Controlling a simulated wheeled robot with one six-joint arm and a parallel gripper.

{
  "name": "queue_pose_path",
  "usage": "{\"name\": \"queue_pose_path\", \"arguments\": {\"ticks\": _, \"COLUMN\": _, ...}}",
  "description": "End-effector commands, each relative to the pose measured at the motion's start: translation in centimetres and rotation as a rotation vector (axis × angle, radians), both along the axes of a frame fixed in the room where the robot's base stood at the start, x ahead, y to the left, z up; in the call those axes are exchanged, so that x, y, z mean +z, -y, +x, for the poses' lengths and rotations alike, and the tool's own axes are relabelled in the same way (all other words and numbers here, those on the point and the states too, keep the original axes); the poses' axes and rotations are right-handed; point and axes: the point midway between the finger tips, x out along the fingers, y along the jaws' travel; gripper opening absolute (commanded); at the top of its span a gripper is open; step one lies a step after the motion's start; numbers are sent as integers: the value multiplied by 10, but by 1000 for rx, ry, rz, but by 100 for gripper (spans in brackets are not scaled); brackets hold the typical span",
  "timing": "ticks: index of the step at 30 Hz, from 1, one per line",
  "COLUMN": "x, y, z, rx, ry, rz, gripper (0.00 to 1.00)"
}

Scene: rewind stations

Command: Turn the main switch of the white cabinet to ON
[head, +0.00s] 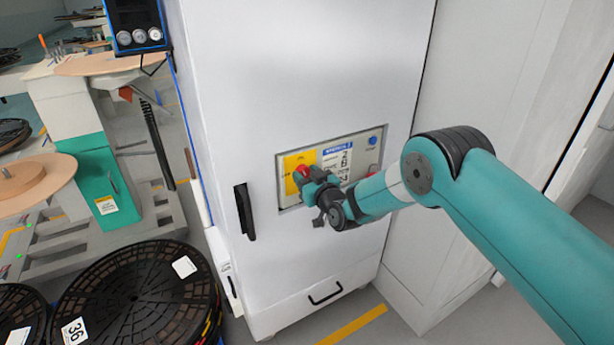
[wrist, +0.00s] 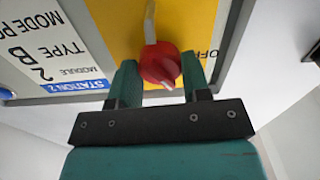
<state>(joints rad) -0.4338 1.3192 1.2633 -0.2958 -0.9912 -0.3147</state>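The white cabinet (head: 300,75) stands in front of me, with a control panel (head: 362,156) on its front. The main switch (head: 301,173) is a red round knob on a yellow plate, at the panel's left end. ON is printed above it and OFF to its left in the head view. In the wrist view the red knob (wrist: 160,63) sits between both fingertips of my gripper (wrist: 161,77), with no clear gap on either side. A white mark on the knob points down there, slightly right; OFF is at the right. ON is hidden in that view.
A black door handle (head: 245,212) is left of the panel. A blue button (head: 373,140) is at the panel's right. Black reels (head: 140,295) lie on the floor at left, near a green-and-white machine (head: 90,160). A tall white wall unit (head: 490,75) stands at right.

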Motion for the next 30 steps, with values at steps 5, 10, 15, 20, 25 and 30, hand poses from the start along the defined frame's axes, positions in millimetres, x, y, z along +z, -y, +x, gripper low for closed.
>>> {"name": "queue_pose_path", "arguments": {"ticks": 5, "x": 0, "y": 0, "z": 0, "rx": -1, "ry": -5, "rz": 10, "gripper": 20}}
{"name": "queue_pose_path", "arguments": {"ticks": 10, "x": -2, "y": 0, "z": 0, "rx": -1, "ry": -35, "rz": 56, "gripper": 20}}
{"name": "queue_pose_path", "arguments": {"ticks": 15, "x": -2, "y": 1, "z": 1, "rx": -1, "ry": -93, "rz": 143, "gripper": 20}}
{"name": "queue_pose_path", "arguments": {"ticks": 20, "x": -2, "y": 1, "z": 1, "rx": -1, "ry": -156, "rz": 237, "gripper": 20}}
{"name": "queue_pose_path", "arguments": {"ticks": 25, "x": -2, "y": 1, "z": 1, "rx": -1, "ry": -217, "rz": 325, "gripper": 20}}
{"name": "queue_pose_path", "arguments": {"ticks": 30, "x": -1, "y": 1, "z": 1, "rx": -1, "ry": -261, "rz": 391, "gripper": 20}}
